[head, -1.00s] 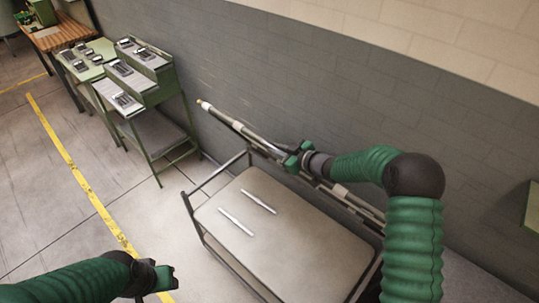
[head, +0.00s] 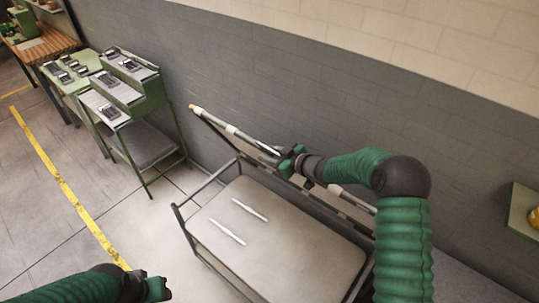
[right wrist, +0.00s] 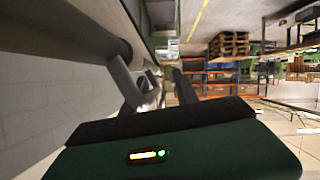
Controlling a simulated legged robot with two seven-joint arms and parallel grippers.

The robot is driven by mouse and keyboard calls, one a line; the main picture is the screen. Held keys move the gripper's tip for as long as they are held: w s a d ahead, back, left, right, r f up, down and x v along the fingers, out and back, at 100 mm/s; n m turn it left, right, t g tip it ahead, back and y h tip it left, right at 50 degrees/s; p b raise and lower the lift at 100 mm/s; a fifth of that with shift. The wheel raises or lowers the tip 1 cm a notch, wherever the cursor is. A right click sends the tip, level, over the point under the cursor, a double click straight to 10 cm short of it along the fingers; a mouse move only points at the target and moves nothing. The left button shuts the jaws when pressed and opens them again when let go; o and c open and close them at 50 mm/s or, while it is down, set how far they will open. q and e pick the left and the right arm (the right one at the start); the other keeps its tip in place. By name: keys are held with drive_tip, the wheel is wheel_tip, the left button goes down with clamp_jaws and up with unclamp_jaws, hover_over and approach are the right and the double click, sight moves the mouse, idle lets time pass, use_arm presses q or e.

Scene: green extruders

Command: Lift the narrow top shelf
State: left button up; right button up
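The narrow top shelf (head: 232,131) is a long, thin metal piece along the grey wall, above the back edge of a cart (head: 285,240). It runs from the upper left to the lower right, with pale sections along it. My right gripper (head: 288,160) is at its middle and appears shut around it; my arm hides part of its right side. In the right wrist view a thick grey bar (right wrist: 62,42) crosses the upper left, close to the gripper. My left gripper (head: 158,289) is empty at the lower left, away from the shelf; its finger gap is unclear.
Two white rods (head: 227,232) lie on the cart top. A green stepped stand (head: 150,101) with grey devices stands to the left, with a wooden bench (head: 40,43) beyond. A yellow floor line (head: 62,185) runs at left. A green ledge (head: 519,211) is at right.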

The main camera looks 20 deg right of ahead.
drive_tip(key=b+v, duration=0.4)
drive_tip(key=v, duration=1.2)
drive_tip(key=shift+s+d+b, duration=0.2)
drive_tip(key=shift+d+b, duration=0.15)
drive_tip(key=shift+a, duration=0.1)
